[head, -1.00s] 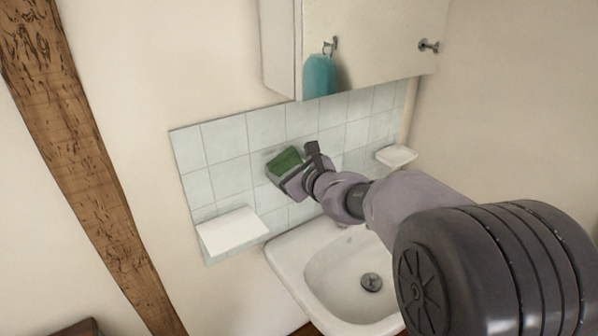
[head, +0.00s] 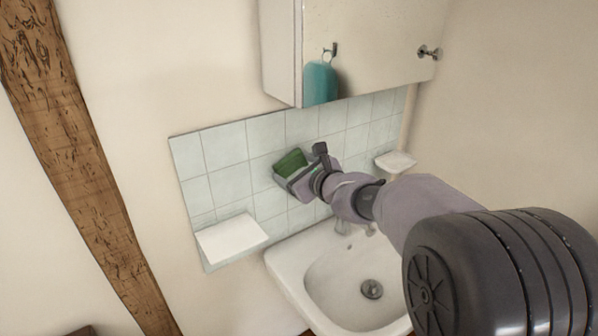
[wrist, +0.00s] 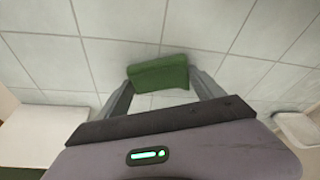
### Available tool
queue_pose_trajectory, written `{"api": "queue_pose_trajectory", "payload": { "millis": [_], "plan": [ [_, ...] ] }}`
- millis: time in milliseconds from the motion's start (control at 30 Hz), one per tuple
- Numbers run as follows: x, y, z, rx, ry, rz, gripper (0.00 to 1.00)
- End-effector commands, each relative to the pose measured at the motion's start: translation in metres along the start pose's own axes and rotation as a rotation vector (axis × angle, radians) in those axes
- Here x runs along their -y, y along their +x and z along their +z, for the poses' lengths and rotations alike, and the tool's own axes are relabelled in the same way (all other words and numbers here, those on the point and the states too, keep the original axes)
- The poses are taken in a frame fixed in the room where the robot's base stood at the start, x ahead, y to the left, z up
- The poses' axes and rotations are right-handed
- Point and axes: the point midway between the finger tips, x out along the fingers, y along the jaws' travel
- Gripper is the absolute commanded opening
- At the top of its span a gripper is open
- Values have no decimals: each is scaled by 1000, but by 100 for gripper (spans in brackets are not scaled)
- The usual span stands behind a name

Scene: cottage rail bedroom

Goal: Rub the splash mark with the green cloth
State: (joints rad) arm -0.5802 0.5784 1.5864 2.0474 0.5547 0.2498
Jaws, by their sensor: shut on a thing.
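The green cloth (head: 291,163) is a folded pad between the jaws of my gripper (head: 281,178), in front of the pale tiled backsplash (head: 227,150) above the sink. It also shows in the wrist view (wrist: 158,73), held between the fingertips of my gripper (wrist: 160,84) and close against the tiles (wrist: 120,50). Whether it presses on the tiles is hard to tell. My gripper is shut on the cloth. No splash mark can be made out on the visible tiles; the cloth and gripper hide part of them.
A white sink (head: 337,268) with a tap lies below my arm. A white shelf (head: 231,238) juts out at left, and a soap dish (head: 395,162) at right. A cabinet (head: 380,45) with a teal cloth (head: 320,83) on a hook hangs above.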

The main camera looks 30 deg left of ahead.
Motion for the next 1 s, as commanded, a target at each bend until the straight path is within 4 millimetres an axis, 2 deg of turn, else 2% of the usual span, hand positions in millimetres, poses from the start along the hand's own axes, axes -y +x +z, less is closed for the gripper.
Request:
{"api": "queue_pose_trajectory", "payload": {
  "millis": [33, 167, 467, 800, 1000],
  "plan": [
    [-8, 1, -2, 2, 1, 1, 32],
    [-22, 0, 4, 2, -1, 1, 32],
    [-23, -3, 8, 1, 1, -1, 32],
    [-23, -46, -8, 1, 0, -1, 32],
    [-23, -59, -10, 0, 1, -1, 32]
  ]
}}
